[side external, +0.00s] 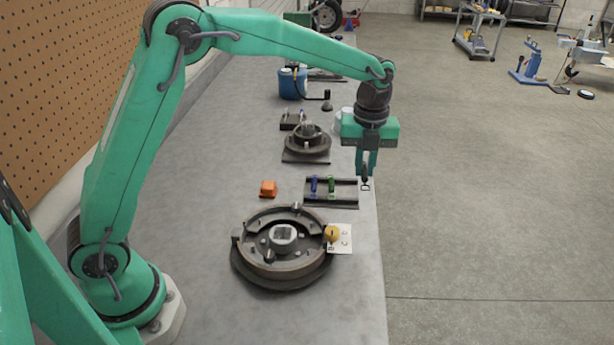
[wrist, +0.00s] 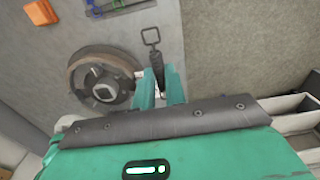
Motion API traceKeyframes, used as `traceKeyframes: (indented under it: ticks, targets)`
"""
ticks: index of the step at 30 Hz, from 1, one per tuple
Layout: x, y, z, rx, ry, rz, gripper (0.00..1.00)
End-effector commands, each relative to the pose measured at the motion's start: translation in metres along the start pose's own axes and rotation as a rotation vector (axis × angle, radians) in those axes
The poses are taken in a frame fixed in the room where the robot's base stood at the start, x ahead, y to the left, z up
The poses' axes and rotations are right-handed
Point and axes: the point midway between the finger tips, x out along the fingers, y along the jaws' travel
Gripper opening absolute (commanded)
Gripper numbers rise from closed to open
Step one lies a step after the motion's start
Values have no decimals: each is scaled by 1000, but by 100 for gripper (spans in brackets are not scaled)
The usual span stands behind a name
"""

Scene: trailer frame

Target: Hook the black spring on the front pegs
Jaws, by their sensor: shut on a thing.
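My gripper (side external: 366,163) is shut on the black spring (side external: 365,181) and holds it over the right edge of the bench, just right of the spring tray. In the wrist view, the black spring (wrist: 156,58) points away from the gripper fingers (wrist: 160,88), with a square open loop at its far end. The large round brake assembly (side external: 255,266) lies nearer the side camera, left of and apart from the spring. It has curved shoes, a central hub and small pegs. I cannot tell which are the front pegs.
The dark tray (side external: 347,204) holds a blue spring (side external: 314,186) and a green spring (side external: 332,187). An orange block (side external: 268,188) sits left of it. A smaller hub assembly (side external: 308,143) stands behind. A yellow knob (side external: 331,233) and lettered card (side external: 344,241) lie beside the brake.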

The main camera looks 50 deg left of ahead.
Motion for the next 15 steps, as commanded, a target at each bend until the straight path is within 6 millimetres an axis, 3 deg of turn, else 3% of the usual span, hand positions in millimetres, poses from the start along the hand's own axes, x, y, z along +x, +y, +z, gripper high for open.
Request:
traceKeyframes:
  ticks: [15]
  targets:
    - [24,64,-54,19,1,1,0]
